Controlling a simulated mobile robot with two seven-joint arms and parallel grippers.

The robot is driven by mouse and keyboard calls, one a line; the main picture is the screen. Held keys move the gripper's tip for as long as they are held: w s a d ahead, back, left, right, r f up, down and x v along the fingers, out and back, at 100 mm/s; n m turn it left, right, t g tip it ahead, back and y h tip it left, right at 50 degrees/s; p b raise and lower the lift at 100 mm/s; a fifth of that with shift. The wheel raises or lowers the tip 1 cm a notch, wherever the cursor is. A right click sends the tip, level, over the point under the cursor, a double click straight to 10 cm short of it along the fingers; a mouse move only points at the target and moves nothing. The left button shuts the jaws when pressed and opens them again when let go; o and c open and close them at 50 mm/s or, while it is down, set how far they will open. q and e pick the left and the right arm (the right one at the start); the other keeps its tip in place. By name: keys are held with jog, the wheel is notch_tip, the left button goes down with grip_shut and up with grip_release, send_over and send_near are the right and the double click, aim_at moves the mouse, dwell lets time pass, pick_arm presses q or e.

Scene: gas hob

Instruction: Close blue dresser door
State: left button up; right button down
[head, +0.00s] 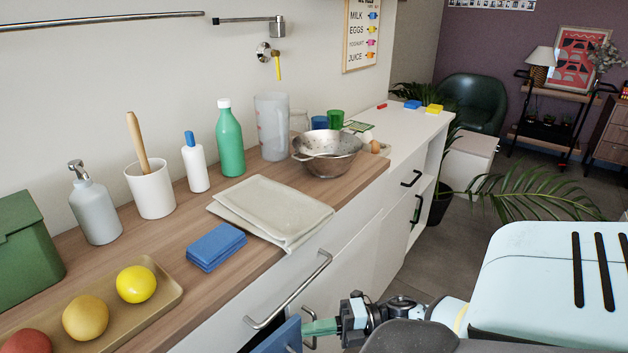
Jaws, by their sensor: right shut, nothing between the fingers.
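The blue dresser door (278,340) shows only its top part at the bottom edge of the head view. It stands out from the white cabinet front, so it is open; the rest is cut off below. My right gripper (308,328) comes in from the right, with its shut greenish fingers empty. The fingertips are right beside the door's right side; I cannot tell whether they touch it. My left gripper is not in view.
A metal bar handle (290,292) sticks out from the white drawer front just above the gripper. The wooden counter (175,245) holds a tray (165,287) with fruit, bottles, a cloth (270,208) and a colander (327,155). A palm plant (540,185) stands to the right.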

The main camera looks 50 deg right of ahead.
jog(key=shift+d, duration=0.1)
dwell(0.5)
jog(key=v, duration=0.7)
jog(key=shift+s, duration=0.3)
